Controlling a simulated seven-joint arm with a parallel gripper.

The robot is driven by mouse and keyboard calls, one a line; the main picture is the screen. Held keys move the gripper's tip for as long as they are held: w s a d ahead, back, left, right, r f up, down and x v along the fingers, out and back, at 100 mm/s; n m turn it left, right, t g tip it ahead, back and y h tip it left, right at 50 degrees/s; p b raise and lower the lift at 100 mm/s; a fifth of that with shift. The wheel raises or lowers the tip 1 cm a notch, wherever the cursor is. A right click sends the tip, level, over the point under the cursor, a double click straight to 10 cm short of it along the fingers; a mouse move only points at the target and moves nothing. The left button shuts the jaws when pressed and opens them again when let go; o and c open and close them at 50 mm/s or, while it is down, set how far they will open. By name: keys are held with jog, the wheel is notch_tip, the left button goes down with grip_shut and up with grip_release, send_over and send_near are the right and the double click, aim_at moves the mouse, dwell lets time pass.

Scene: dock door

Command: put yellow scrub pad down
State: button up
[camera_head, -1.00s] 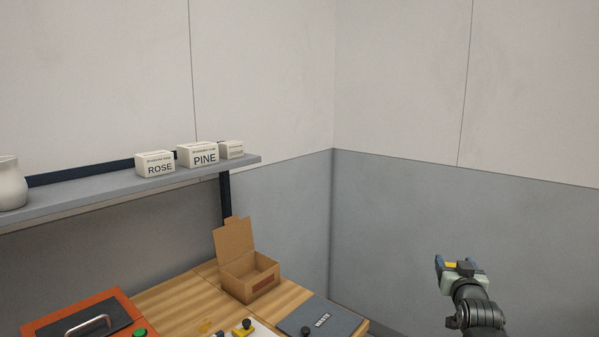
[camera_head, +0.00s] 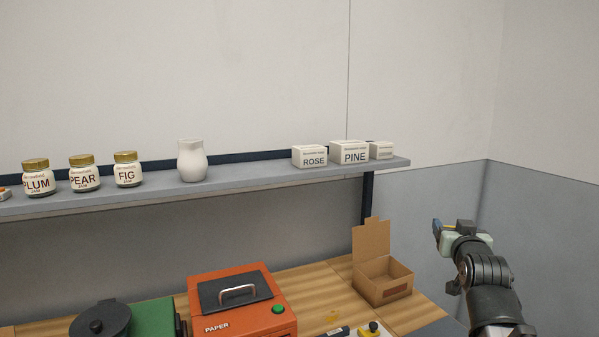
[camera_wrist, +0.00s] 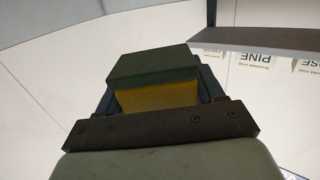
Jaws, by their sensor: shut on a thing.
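My gripper (camera_head: 447,229) is raised at the right of the head view, to the right of the open cardboard box and above its level in the picture. It is shut on the yellow scrub pad. The wrist view shows the pad between the jaws, with a yellow body (camera_wrist: 157,97) and a dark green layer (camera_wrist: 152,62) on one side. In the head view the pad is mostly hidden by the jaws and wrist. Nothing shows touching the pad other than my gripper.
A grey shelf (camera_head: 265,183) holds jam jars (camera_head: 84,174), a white vase (camera_head: 192,161) and soap boxes (camera_head: 355,153).

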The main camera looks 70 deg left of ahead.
jog(key=s+a+r+n+g+y, duration=0.1)
jog(key=s+a+r+n+g, duration=0.1)
jog(key=s+a+r, duration=0.5)
jog(key=s+a+r+n+g+y, duration=0.1)
jog(key=s+a+r+g+y, duration=0.15)
jog(key=s+a, duration=0.8)
notch_tip(320, 180, up, 12)
jog(key=n+g, duration=0.4)
jog(key=g, duration=0.2)
send_over(257, 170)
jog(key=shift+a+f, duration=0.15)
jog(key=shift+f, duration=4.45)
jog(key=shift+f, duration=0.15)
jog(key=o, duration=1)
